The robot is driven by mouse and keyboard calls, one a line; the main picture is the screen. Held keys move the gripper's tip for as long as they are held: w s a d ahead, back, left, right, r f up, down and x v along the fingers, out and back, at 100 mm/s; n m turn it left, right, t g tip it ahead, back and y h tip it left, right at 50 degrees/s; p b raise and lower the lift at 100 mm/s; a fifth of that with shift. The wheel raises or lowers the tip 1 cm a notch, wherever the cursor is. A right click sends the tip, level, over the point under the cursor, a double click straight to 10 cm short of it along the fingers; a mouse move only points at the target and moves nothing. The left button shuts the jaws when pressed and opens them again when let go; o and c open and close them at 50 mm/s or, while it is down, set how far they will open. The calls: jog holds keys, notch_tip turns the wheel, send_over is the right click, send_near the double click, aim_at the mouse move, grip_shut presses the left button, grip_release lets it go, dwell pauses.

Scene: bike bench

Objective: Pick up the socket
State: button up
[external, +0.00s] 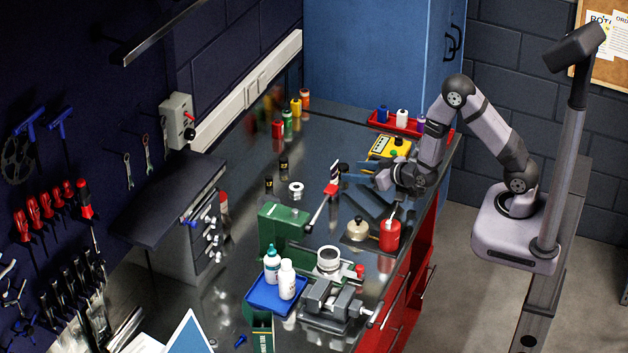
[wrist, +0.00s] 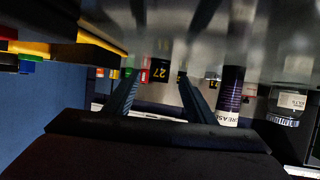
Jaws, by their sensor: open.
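A small black piece marked 27 (wrist: 160,73), which looks like the socket, shows in the wrist view beyond and between my fingertips, apart from them. Two small dark upright pieces, one farther back (external: 283,164) and one nearer (external: 268,186), stand on the bench in the external view; I cannot tell which is the marked one. My gripper (external: 347,172) is low over the bench's right part, pointing left, with its blue-grey fingers apart. In the wrist view the gripper (wrist: 158,98) is open, with nothing held between the fingers.
A red, white and black tool (external: 332,180) is close to the fingers in the external view. A grease container (wrist: 231,96) is right of the fingers in the wrist view. A yellow box (external: 388,147), green box (external: 283,226), blue tray (external: 268,296) and vise (external: 333,302) are nearby.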

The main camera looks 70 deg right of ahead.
aim_at(348, 170)
jog(key=shift+p+x, duration=0.75)
jog(key=shift+x, duration=1.2)
jog(key=shift+d+r, duration=0.1)
jog(key=c, duration=1.2)
